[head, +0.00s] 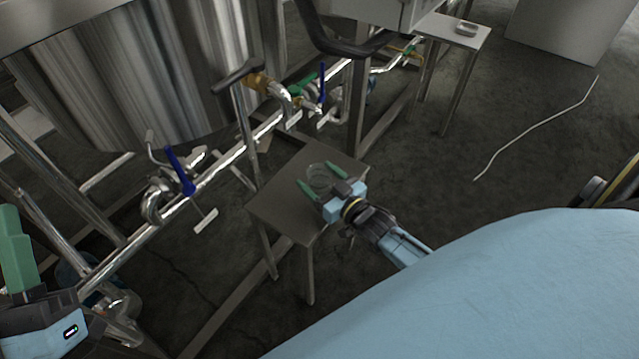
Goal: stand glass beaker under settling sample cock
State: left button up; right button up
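The glass beaker (319,174) is clear and hard to see. It stands upright on a small dark metal stand (272,205) below the pipework. My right gripper (320,179) reaches in from the lower right, with its green fingers apart on either side of the beaker. I cannot tell whether the fingers touch the glass. A brass-coloured cock (257,82) sits on the pipe above and left of the stand. I cannot tell which cock is the settling sample cock. My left gripper (14,245) shows only partly at the left edge, so its opening cannot be judged.
Steel pipes with blue-handled valves (180,171) and (322,84) run across the front of a large steel tank (140,70). A small side table (455,32) stands at the back right. A pale hose (535,127) lies on the open floor at the right.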

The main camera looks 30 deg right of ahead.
jog(key=c, duration=1.1)
jog(key=shift+r, duration=0.1)
